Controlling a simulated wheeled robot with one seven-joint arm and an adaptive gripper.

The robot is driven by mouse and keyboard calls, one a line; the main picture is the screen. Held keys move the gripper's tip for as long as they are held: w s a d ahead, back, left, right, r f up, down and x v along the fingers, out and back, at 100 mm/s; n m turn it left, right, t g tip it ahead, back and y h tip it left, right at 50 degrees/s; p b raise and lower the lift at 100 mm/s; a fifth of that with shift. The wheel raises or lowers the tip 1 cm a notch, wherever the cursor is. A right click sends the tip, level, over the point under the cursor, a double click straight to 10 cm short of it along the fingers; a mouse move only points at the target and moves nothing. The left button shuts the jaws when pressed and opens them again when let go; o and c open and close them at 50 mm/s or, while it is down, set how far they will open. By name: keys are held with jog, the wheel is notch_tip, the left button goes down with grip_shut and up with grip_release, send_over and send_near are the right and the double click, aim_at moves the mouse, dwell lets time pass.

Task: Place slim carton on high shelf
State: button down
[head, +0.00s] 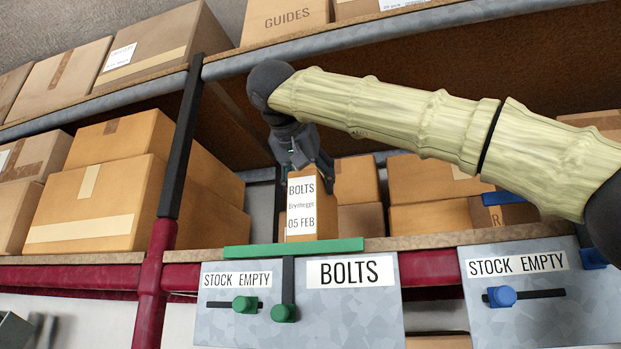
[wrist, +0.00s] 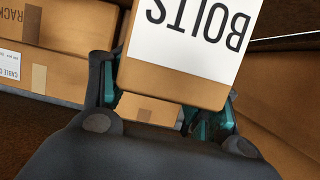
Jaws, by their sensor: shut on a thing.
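The slim carton (head: 326,210) is brown with a white label reading BOLTS and 05 FEB. It stands upright at the front of the upper shelf bay (head: 415,241), just above and behind the green bar (head: 295,248). I cannot tell whether its base touches the shelf. My gripper (head: 309,166) comes down from above and is shut on the carton's top part. In the wrist view the carton (wrist: 190,92) sits between the fingers of my gripper (wrist: 168,100), its BOLTS label upside down.
Brown cartons (head: 357,182) stand behind and right of the held one. A black and red post (head: 172,200) and larger boxes (head: 95,205) are to the left. A higher shelf beam (head: 340,37) runs above. Below hangs a grey BOLTS panel (head: 350,310) with green sliders.

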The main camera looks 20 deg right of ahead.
jog(key=shift+s, duration=0.1)
jog(key=shift+c, duration=1.5)
grip_release()
jog(key=shift+f, duration=0.1)
jog(key=b+v, duration=0.4)
jog(key=v, duration=0.8)
